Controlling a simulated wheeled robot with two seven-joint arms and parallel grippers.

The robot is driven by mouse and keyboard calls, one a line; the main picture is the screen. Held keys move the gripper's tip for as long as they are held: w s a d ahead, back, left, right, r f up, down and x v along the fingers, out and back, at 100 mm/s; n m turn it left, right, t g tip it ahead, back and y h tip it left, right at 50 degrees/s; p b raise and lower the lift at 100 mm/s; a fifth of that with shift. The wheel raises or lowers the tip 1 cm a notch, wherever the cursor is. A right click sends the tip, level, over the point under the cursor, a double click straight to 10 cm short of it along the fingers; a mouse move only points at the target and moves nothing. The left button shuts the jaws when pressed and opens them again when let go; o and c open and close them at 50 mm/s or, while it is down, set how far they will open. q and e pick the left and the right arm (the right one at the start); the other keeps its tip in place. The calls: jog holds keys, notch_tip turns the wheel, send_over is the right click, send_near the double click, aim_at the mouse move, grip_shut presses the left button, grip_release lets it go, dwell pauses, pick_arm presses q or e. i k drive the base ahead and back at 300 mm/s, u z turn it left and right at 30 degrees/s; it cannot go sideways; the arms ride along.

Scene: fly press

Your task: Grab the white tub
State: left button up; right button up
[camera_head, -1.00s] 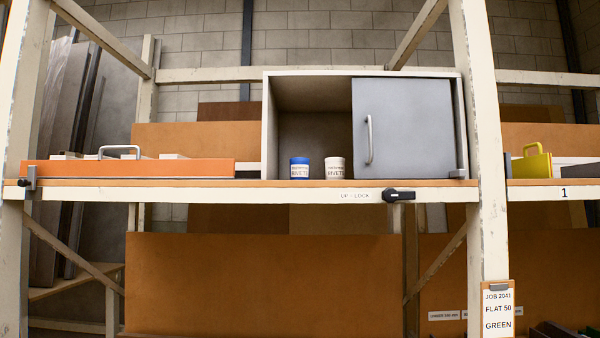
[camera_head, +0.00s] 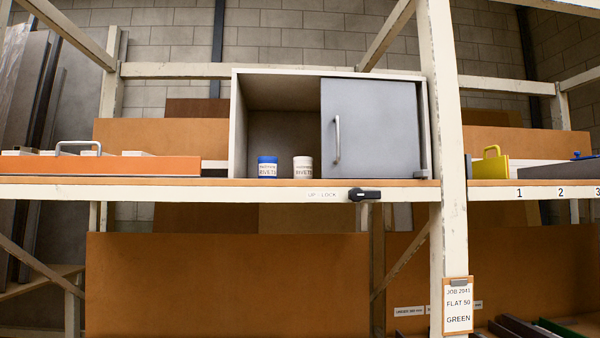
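The white tub (camera_head: 303,167), labelled "RIVETS", stands upright on the shelf in the open left part of a cabinet (camera_head: 239,125). A blue tub (camera_head: 267,167) with a similar label stands just to its left, with a small gap between them. The cabinet's grey door (camera_head: 371,128) covers the right part, close to the white tub's right side. What is behind the door is hidden. Neither of my grippers is in view.
The shelf edge (camera_head: 230,192) carries a black lever (camera_head: 364,195) below the cabinet. An orange-fronted tray (camera_head: 100,167) with a handle lies to the left. A rack post (camera_head: 447,150) stands right of the cabinet, with a yellow-handled item (camera_head: 489,167) beyond it.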

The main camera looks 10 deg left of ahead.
aim_at(302, 166)
jog(key=z, duration=0.05)
jog(key=k, duration=0.55)
jog(key=u, duration=1.15)
jog(key=i, duration=0.75)
jog(key=u, duration=0.45)
jog(key=i, duration=0.85)
jog(key=z, duration=0.5)
